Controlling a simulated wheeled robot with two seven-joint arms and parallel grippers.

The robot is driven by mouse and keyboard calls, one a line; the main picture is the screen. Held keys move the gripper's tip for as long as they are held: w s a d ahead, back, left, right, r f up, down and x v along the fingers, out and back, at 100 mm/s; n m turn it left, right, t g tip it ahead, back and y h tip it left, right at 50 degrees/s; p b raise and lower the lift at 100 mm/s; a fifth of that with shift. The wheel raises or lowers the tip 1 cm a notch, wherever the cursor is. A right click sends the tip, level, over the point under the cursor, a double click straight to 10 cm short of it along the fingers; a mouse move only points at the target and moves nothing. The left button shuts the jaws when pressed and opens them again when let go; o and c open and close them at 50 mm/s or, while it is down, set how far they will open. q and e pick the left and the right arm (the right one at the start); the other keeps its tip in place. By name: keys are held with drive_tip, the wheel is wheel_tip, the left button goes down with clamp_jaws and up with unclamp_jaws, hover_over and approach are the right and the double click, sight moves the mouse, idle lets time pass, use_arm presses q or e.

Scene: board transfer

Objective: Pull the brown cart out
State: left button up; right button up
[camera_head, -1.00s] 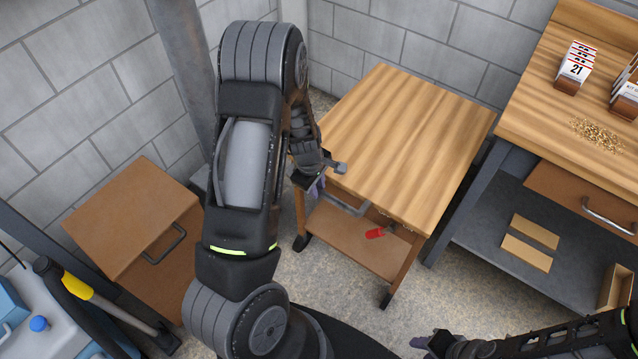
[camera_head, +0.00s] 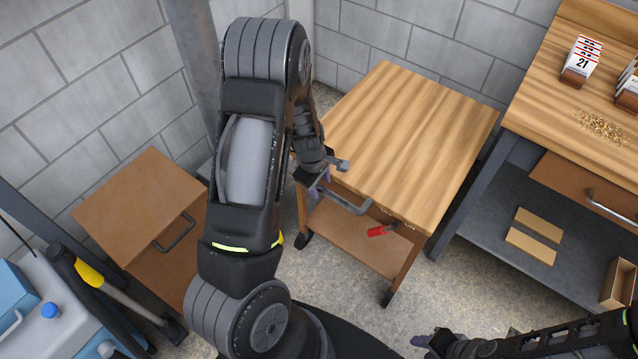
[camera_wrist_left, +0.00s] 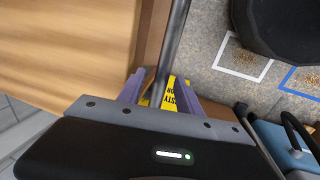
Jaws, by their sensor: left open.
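The brown cart (camera_head: 410,130) has a wood-grained top and a lower shelf, and stands on wheels against the block wall. Its grey bar handle (camera_head: 352,206) sticks out at the near side. My left gripper (camera_head: 322,190) is at the left part of this handle, below the level of the top. In the left wrist view the purple fingers (camera_wrist_left: 160,92) are apart, with the handle bar (camera_wrist_left: 175,45) running between them. Whether they touch it I cannot tell. My right gripper (camera_head: 428,342) is at the bottom edge, away from the cart, its jaws unclear.
A red-handled tool (camera_head: 381,230) shows at the cart's near side. A workbench (camera_head: 560,110) stands close on the right. A brown cabinet (camera_head: 135,205) with a handle stands on the left. Open floor (camera_head: 340,285) lies in front of the cart.

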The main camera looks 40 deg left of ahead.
use_arm(q)
wheel_tip(320, 180, up, 8)
drive_tip(key=s+p, duration=0.1)
drive_tip(key=shift+s+f, duration=0.15)
drive_tip(key=shift+s, duration=0.1)
idle(0.8)
